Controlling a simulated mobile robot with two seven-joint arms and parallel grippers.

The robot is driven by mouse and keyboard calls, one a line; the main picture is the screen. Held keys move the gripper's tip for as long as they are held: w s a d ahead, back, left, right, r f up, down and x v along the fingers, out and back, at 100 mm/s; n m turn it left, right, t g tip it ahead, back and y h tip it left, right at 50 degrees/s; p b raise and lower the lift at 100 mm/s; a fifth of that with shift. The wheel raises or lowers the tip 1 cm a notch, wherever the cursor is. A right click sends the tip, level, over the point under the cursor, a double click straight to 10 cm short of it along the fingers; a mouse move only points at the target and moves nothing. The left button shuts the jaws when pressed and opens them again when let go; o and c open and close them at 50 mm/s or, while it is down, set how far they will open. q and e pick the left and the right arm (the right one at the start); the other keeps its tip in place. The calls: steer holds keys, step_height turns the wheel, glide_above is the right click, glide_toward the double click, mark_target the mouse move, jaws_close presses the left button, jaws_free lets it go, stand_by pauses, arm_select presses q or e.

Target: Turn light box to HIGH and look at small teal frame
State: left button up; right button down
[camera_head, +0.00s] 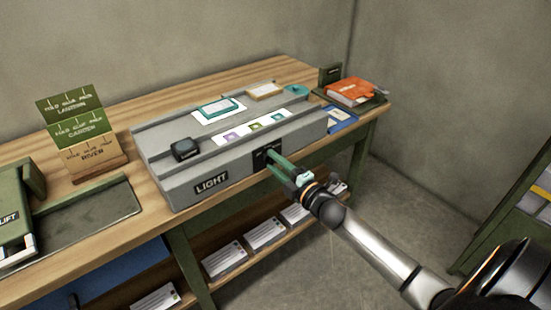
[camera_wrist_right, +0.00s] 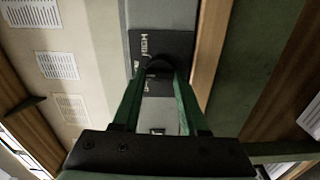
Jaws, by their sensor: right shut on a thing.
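The grey light box (camera_head: 225,178) sits on the wooden table with a LIGHT label on its front. A dark switch panel (camera_head: 260,160) is on its front face. In the right wrist view the panel (camera_wrist_right: 172,45) shows the word HIGH beside a dark knob (camera_wrist_right: 158,62). My right gripper (camera_head: 270,157) is at the panel, its green fingers shut on the knob; the wrist view shows the fingertips (camera_wrist_right: 158,75) around it. The knob's exact setting is unclear. The small teal frame (camera_head: 216,109) lies on a white lit patch on top of the box. My left gripper is out of view.
On the box are a black loupe-like block (camera_head: 185,149), a strip of coloured squares (camera_head: 250,131), an orange frame (camera_head: 264,90) and a teal round piece (camera_head: 296,90). An orange book (camera_head: 356,91) lies at right. Cards (camera_head: 225,260) fill the lower shelf. A folded sign (camera_head: 82,130) stands left.

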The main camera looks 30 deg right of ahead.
steer(key=shift+r+m+p, duration=0.2)
steer(key=shift+m+p, duration=0.3)
steer(key=shift+m, duration=0.5)
steer(key=shift+m+p, duration=0.6)
steer(key=shift+m, duration=0.4)
steer(key=m+p, duration=0.1)
steer(key=m, duration=0.2)
steer(key=shift+p, duration=0.4)
steer(key=shift+m+p, duration=0.35)
steer(key=shift+m, duration=0.45)
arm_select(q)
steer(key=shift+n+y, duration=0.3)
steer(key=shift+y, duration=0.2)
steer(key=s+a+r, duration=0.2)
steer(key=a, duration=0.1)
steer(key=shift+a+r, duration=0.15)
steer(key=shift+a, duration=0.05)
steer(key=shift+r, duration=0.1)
arm_select(e)
steer(key=shift+m, duration=0.5)
